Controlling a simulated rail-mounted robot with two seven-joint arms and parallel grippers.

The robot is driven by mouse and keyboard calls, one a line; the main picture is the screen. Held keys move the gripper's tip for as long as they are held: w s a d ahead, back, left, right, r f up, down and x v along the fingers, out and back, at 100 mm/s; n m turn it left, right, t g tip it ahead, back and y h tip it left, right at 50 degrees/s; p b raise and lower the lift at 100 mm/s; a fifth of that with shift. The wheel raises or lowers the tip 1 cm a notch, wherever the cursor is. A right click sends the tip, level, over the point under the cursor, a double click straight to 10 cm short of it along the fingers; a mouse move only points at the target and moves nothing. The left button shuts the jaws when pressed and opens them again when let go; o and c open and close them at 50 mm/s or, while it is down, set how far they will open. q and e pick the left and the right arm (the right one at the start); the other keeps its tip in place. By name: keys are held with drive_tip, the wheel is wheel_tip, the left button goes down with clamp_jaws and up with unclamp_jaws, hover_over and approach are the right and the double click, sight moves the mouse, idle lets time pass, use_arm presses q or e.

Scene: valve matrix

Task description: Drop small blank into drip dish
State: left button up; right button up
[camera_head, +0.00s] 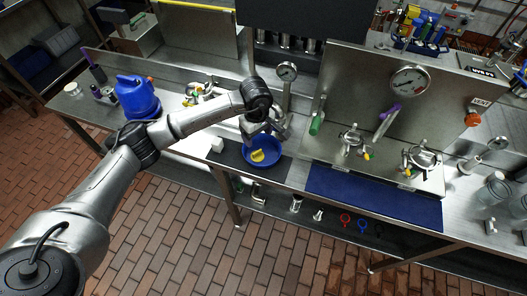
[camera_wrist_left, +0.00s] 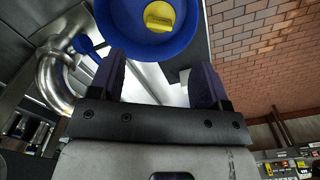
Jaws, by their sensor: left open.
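The drip dish is a round blue dish (camera_head: 277,158) on the bench near its front edge. A small yellow round piece, which looks like the small blank (camera_head: 258,155), lies inside it. In the left wrist view the blue dish (camera_wrist_left: 118,22) is at the top, with the yellow blank (camera_wrist_left: 160,16) resting in it. My left gripper (camera_head: 266,133) is above the far rim of the dish. In the wrist view its two dark fingers (camera_wrist_left: 159,66) are apart with nothing between them. My right gripper is not in either view.
A blue jug (camera_head: 137,97) stands to the left on the bench. A pressure gauge on a stand (camera_head: 287,72) rises behind the dish. A steel panel with valves and a large gauge (camera_head: 410,81) stands right, behind a dark blue mat (camera_head: 375,198).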

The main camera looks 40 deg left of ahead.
use_arm(q)
wheel_tip(320, 180, up, 7)
idle(0.4)
idle(0.5)
